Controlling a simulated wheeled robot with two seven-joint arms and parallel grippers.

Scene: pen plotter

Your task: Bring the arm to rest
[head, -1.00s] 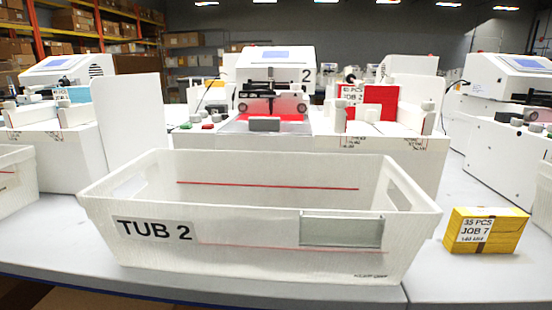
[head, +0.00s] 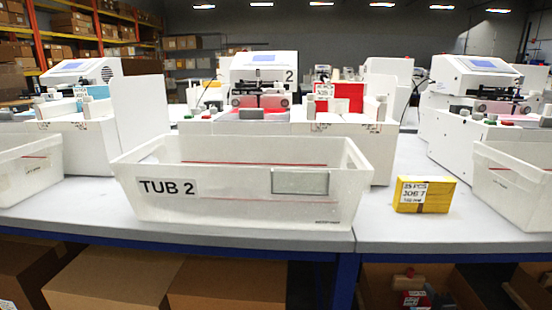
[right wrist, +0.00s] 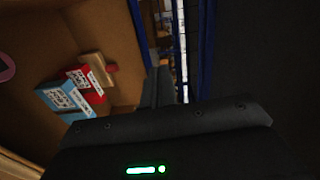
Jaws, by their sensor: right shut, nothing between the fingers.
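My right gripper (right wrist: 158,86) shows only in the right wrist view. Its dark fingers are together with nothing between them. It hangs low, with an open cardboard box to its left and a dark surface to its right. No part of either arm shows in the head view. My left gripper is in neither view. The white tub marked TUB 2 (head: 230,212) stands upright at the table's front edge, with no gripper near it.
The table (head: 374,228) has a blue frame. A yellow pack (head: 426,195) and another white tub (head: 515,198) stand to the right, with white machines (head: 265,75) behind. Cardboard boxes (head: 115,280) lie below. Blue and red packs (right wrist: 68,98) lie in the box beside my right gripper.

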